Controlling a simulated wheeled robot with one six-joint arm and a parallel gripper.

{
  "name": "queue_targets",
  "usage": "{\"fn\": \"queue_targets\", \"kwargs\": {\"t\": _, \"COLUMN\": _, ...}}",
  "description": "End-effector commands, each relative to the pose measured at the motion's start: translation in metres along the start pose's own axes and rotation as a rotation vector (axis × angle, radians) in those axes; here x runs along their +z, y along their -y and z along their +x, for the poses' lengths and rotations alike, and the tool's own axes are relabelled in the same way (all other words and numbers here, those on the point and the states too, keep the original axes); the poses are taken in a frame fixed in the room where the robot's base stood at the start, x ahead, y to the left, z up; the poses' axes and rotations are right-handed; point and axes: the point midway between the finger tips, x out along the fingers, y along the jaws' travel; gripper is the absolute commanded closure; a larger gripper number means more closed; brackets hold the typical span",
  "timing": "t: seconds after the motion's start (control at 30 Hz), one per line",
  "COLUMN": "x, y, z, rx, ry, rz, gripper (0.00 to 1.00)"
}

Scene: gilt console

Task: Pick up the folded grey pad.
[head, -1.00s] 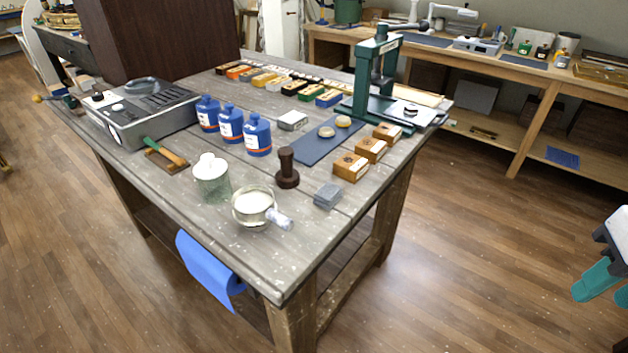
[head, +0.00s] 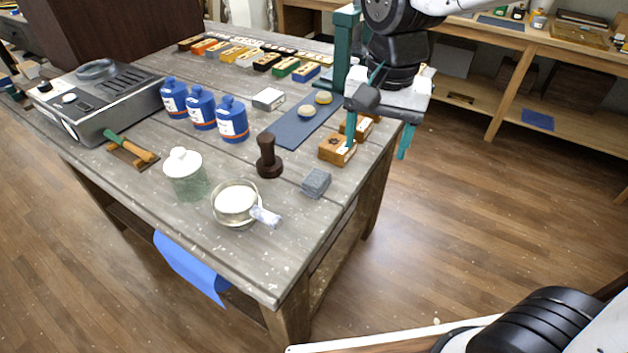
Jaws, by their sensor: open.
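The folded grey pad (head: 316,183) is a small grey block lying on the table near its right front edge, in the head view. It is right of the dark brown stamp-like tool and in front of the wooden boxes. My gripper (head: 378,145) has teal fingers pointing down, spread apart with nothing held. It is up and to the right of the pad, apart from it, near the table's right edge. Its left finger overlaps the wooden boxes in the picture.
A wooden box (head: 337,149), a dark brown tool (head: 269,157), a glass dish (head: 236,202) with a clear wrapped piece, and a lidded jar (head: 186,175) stand around the pad. Blue bottles (head: 232,120) stand further back. A green press (head: 345,50) stands behind my gripper. Bare tabletop lies in front of the pad.

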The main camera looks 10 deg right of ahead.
Motion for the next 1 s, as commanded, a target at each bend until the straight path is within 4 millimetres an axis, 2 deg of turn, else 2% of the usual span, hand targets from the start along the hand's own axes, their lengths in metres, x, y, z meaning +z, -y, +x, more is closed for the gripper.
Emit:
{"fn": "queue_targets", "kwargs": {"t": 0.03, "x": -0.002, "y": 0.023, "z": 0.011, "rx": 0.010, "ry": 0.012, "rz": 0.029, "gripper": 0.34}}
{"fn": "queue_targets", "kwargs": {"t": 0.1, "x": -0.004, "y": 0.049, "z": 0.023, "rx": 0.017, "ry": 0.018, "rz": 0.086, "gripper": 0.34}}
{"fn": "queue_targets", "kwargs": {"t": 0.2, "x": -0.004, "y": 0.077, "z": 0.037, "rx": 0.024, "ry": 0.023, "rz": 0.147, "gripper": 0.34}}
{"fn": "queue_targets", "kwargs": {"t": 0.3, "x": -0.003, "y": 0.094, "z": 0.047, "rx": 0.027, "ry": 0.025, "rz": 0.185, "gripper": 0.34}}
{"fn": "queue_targets", "kwargs": {"t": 0.43, "x": -0.003, "y": 0.101, "z": 0.059, "rx": 0.031, "ry": 0.027, "rz": 0.206, "gripper": 0.34}}
{"fn": "queue_targets", "kwargs": {"t": 0.67, "x": -0.004, "y": 0.100, "z": 0.085, "rx": 0.031, "ry": 0.027, "rz": 0.208, "gripper": 0.34}}
{"fn": "queue_targets", "kwargs": {"t": 0.9, "x": -0.007, "y": 0.101, "z": 0.120, "rx": 0.032, "ry": 0.028, "rz": 0.207, "gripper": 0.34}}
{"fn": "queue_targets", "kwargs": {"t": 1.0, "x": -0.007, "y": 0.101, "z": 0.127, "rx": 0.029, "ry": 0.026, "rz": 0.207, "gripper": 0.34}}
